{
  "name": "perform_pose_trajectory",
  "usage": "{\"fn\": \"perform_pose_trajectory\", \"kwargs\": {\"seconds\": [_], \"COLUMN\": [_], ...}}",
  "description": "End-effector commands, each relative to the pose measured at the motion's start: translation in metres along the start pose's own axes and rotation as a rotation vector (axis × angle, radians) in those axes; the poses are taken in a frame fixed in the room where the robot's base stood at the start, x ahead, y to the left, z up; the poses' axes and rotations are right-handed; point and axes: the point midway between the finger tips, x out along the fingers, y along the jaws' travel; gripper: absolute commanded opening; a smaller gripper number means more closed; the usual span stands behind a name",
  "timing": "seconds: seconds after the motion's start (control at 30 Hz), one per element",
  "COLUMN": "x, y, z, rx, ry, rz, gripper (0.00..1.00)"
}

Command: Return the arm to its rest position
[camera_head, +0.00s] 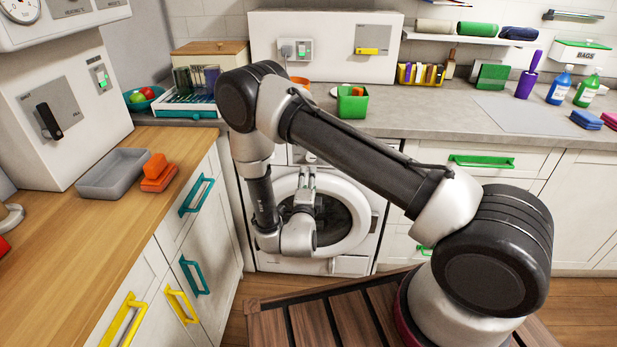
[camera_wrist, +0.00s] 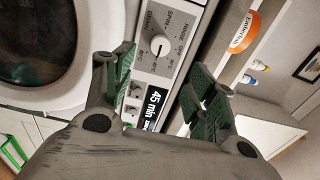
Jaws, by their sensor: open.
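My arm (camera_head: 350,140) reaches out over the wooden slatted platform and bends down in front of the white dryer (camera_head: 374,215). My gripper (camera_head: 308,177) points upward in front of the round dryer door (camera_head: 357,235). In the wrist view my gripper (camera_wrist: 163,84) is open, with two green-padded fingers apart and nothing between them. Beyond the fingers is the dryer's control panel with a round dial (camera_wrist: 156,54) and a "45 min" display (camera_wrist: 154,108). The dryer door (camera_wrist: 75,88) shows at the left there and looks shut in the head view. The arm hides part of the dryer.
The grey worktop (camera_head: 430,120) above the dryer holds a green box (camera_head: 351,105). Cabinet handles stick out on both sides. Open floor (camera_head: 580,300) lies at the right.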

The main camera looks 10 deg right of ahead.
Motion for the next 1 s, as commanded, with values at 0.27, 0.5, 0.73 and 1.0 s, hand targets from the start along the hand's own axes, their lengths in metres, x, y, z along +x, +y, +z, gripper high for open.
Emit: {"fn": "perform_pose_trajectory", "kwargs": {"seconds": [0.27, 0.5, 0.73, 1.0], "x": [0.000, 0.000, -0.037, -0.120], "y": [0.000, 0.010, 0.126, 0.113], "z": [0.000, -0.001, 0.000, 0.019], "rx": [0.000, -0.094, -0.536, -0.973], "ry": [0.000, 0.002, -0.209, -0.825], "rz": [0.000, 0.043, 0.549, 1.012], "gripper": [0.56, 0.56, 0.56, 0.56]}}
